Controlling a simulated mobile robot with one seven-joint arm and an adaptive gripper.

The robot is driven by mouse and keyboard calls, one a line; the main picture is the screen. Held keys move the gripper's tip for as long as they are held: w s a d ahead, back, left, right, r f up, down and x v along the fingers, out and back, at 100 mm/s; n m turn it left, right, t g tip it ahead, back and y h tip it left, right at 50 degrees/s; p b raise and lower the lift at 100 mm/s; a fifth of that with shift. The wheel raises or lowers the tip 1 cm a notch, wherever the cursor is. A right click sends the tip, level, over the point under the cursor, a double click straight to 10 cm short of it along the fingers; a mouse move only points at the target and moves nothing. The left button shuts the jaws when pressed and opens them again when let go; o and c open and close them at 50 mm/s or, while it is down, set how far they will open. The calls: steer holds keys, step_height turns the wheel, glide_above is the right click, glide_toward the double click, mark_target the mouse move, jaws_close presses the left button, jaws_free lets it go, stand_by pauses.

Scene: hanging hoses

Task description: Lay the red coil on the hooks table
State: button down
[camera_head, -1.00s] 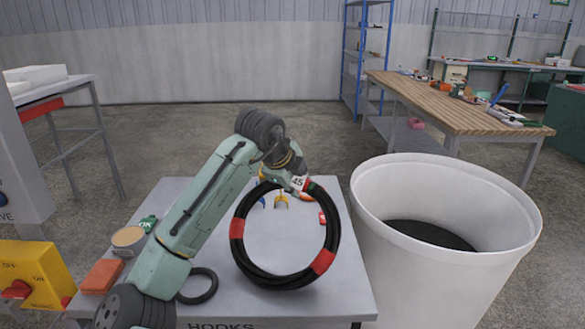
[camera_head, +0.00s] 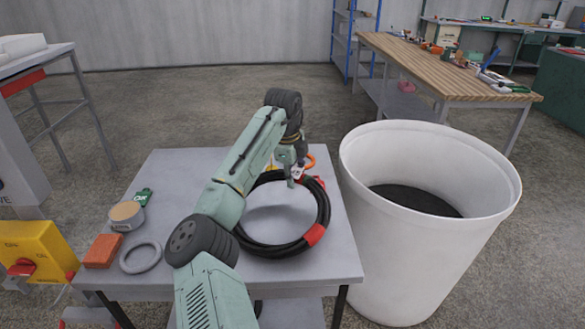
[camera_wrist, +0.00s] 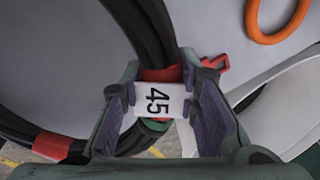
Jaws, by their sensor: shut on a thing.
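The red coil (camera_head: 315,212) is a black hose loop with red tape bands and a white "45" tag. In the head view it lies nearly flat over the grey hooks table (camera_head: 180,178); I cannot tell whether all of it touches the top. My gripper (camera_head: 297,178) is at the coil's far right side, low over the table. In the wrist view my gripper (camera_wrist: 165,105) is shut on the coil (camera_wrist: 145,35) at the "45" tag, with a finger on each side. My arm hides the coil's left part in the head view.
A white bin (camera_head: 430,125) stands close to the table's right side. A grey ring (camera_head: 140,257), an orange block (camera_head: 102,250) and a round tin (camera_head: 127,215) sit on the table's left. An orange ring (camera_wrist: 272,22) lies near the coil. The table's near right is clear.

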mark_target(295, 195)
steer(key=shift+g+y, duration=0.4)
steer(key=shift+g, duration=0.5)
steer(key=f, duration=0.2)
steer(key=w+f, duration=0.1)
steer(key=f, duration=0.1)
steer(key=shift+d, duration=0.3)
steer(key=shift+f+g, duration=0.3)
steer(key=shift+f, duration=0.3)
steer(key=c, duration=1.2)
jaws_free()
steer(key=shift+f, duration=0.1)
steer(key=shift+o, duration=0.2)
